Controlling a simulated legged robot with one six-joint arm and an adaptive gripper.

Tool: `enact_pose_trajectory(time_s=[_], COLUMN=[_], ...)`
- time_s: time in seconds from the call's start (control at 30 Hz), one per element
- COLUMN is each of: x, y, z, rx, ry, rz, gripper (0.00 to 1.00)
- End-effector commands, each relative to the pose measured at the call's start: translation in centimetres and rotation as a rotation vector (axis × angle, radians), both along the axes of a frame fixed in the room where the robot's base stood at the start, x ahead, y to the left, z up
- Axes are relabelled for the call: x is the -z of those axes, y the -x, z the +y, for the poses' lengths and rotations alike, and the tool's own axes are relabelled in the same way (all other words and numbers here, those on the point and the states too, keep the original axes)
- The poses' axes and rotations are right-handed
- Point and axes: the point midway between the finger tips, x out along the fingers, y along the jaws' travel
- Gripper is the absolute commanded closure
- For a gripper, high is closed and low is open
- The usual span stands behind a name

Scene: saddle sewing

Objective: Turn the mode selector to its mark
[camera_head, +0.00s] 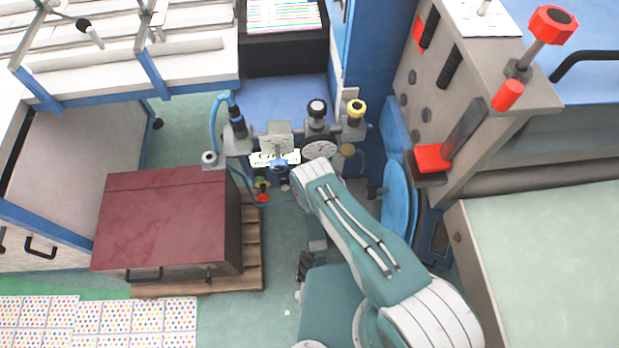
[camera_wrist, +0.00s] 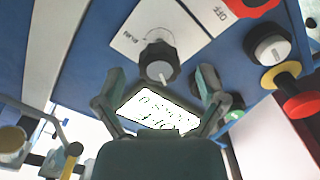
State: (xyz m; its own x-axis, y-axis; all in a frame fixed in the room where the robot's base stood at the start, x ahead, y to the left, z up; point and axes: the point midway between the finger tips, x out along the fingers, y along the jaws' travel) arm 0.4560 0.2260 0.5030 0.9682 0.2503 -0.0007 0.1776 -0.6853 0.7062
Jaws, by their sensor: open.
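In the wrist view a dark round knob with a pale pointer line, which looks like the mode selector (camera_wrist: 158,62), sits on a pale plate (camera_wrist: 190,28) on a blue panel. The pointer line lies toward the bottom of the picture. Lettering that seems to read RUN is left of the knob, and OFF is at the upper right. My gripper (camera_wrist: 162,88) is open, its two fingers apart and empty. The knob shows between and beyond the fingertips; whether they touch it I cannot tell. In the head view my arm (camera_head: 355,230) shows, but the selector and gripper cannot be made out.
In the wrist view a white lettered plate (camera_wrist: 158,110) lies between the fingers. A black knob with a white face (camera_wrist: 272,46) and a red-and-yellow button (camera_wrist: 294,90) are at the right. In the head view a maroon-topped box (camera_head: 165,220) stands on a pallet at the left.

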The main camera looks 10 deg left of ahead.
Motion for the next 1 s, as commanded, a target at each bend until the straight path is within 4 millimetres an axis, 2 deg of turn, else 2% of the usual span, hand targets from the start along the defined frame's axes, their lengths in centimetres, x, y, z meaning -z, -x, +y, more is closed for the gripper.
enact_pose_trajectory(time_s=[0.1,0.2,0.5,0.53,0.57,0.6,0.67,0.7,0.73,1.0], x=[0.0,0.1,0.0,0.0,0.0,0.0,0.0,0.0,0.0,0.1], y=[-1.6,-2.4,-2.7,-2.7,-2.7,-2.7,-2.7,-2.7,-2.7,-2.7], z=[0.5,0.8,0.9,0.9,0.8,0.8,0.8,0.8,0.8,0.9], rx=[0.001,0.0,-0.001,-0.001,-0.001,-0.001,-0.001,-0.001,-0.001,0.0], ry=[0.0,0.003,0.003,0.003,0.002,0.002,0.002,0.001,0.001,-0.001], rz=[-0.002,-0.001,0.0,0.0,0.0,0.0,0.0,0.0,0.0,0.003], gripper=[0.1,0.1,0.1,0.15,0.28,0.46,0.72,0.9,0.93,0.93])
